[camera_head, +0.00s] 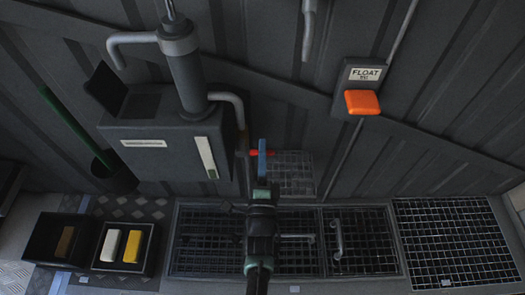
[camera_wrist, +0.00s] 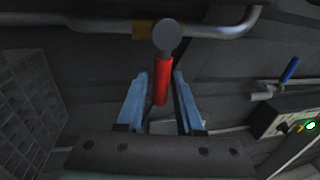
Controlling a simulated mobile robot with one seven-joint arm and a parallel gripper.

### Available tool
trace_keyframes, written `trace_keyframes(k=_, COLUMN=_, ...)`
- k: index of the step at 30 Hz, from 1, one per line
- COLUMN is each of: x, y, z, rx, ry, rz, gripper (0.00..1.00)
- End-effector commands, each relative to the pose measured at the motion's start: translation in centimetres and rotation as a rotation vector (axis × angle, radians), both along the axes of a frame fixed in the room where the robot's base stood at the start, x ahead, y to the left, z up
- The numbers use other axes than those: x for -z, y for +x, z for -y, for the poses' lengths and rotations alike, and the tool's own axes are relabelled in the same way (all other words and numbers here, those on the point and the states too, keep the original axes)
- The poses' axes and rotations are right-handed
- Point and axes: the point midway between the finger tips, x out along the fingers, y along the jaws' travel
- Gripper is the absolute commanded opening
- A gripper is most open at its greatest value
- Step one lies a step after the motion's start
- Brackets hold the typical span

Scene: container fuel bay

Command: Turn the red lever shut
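The red lever (camera_wrist: 162,82) shows in the wrist view as a red handle hanging from a round grey hub (camera_wrist: 166,37) on a bent grey pipe. My gripper (camera_wrist: 160,76) has its two blue fingers apart, one on each side of the red handle, with a gap on both sides. In the head view, my gripper (camera_head: 262,147) is seen nearly edge-on in front of the lever. Small bits of the red lever (camera_head: 271,153) stick out beside the blue finger; the rest is hidden.
A grey tank (camera_head: 165,150) with a pump column and pipe stands left of my gripper. An orange float box (camera_head: 362,102) is on the wall at right. Floor grates (camera_head: 455,240) and two dark bins (camera_head: 100,264) lie below.

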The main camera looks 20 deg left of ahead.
Motion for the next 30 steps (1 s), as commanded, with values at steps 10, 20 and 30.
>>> trace_keyframes(k=10, x=1.2, y=-5.9, z=1.7, rx=0.003, ry=0.0, rz=-0.007, gripper=0.36)
trace_keyframes(k=20, x=2.4, y=-11.3, z=3.2, rx=0.0, ry=0.0, rz=-0.005, gripper=0.36)
trace_keyframes(k=30, x=2.5, y=-12.1, z=3.5, rx=0.001, ry=0.001, rz=-0.002, gripper=0.36)
